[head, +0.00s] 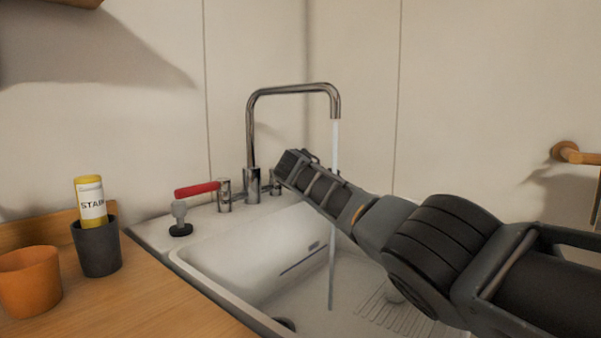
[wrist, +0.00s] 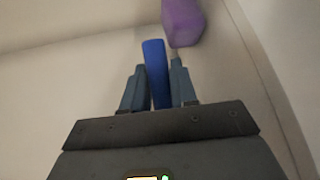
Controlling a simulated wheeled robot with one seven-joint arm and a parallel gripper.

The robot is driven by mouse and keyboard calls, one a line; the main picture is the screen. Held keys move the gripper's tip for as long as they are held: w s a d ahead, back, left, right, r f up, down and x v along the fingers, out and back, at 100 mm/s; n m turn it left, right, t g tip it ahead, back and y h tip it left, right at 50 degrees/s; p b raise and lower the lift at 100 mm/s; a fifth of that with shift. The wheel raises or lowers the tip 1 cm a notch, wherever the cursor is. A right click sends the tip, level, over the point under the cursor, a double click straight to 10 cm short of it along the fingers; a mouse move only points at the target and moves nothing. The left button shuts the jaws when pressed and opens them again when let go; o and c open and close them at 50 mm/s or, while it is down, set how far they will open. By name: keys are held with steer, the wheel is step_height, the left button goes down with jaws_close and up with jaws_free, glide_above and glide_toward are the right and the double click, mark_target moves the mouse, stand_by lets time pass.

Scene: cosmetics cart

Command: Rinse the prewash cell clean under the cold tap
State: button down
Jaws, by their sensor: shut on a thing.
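In the wrist view, my gripper (wrist: 154,85) is shut on a blue bar-shaped handle (wrist: 153,60), which sticks out past the fingertips. In the head view, my arm reaches across the sink to the tap's base and hides the blue handle. Water (head: 333,210) runs from the chrome spout (head: 295,89) down into the white sink basin (head: 240,265). The red handle (head: 197,189) sits on the tap's left side, clear of my gripper. I cannot tell which part is the prewash cell.
A blurred purple block (wrist: 183,22) shows beyond the fingers in the wrist view. A wooden wall fitting (head: 570,153) is at the right.

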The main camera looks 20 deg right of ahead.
steer(key=shift+f, duration=0.2)
steer(key=c, duration=1)
jaws_free()
steer(key=shift+r, duration=0.15)
steer(key=shift+s+r+p, duration=0.1)
steer(key=shift+p, duration=0.25)
steer(key=shift+s+a+r+p, duration=0.2)
steer(key=shift+s+p, duration=0.1)
steer(key=shift+p, duration=0.65)
steer(key=p+v, duration=0.2)
steer(key=p, duration=0.1)
steer(key=shift+d, duration=0.1)
steer(key=p+v, duration=0.3)
steer(key=p, duration=0.2)
steer(key=shift+s, duration=0.35)
steer(key=shift+s+a+p, duration=0.35)
steer(key=shift+s+p, duration=0.25)
steer(key=shift+p, duration=0.1)
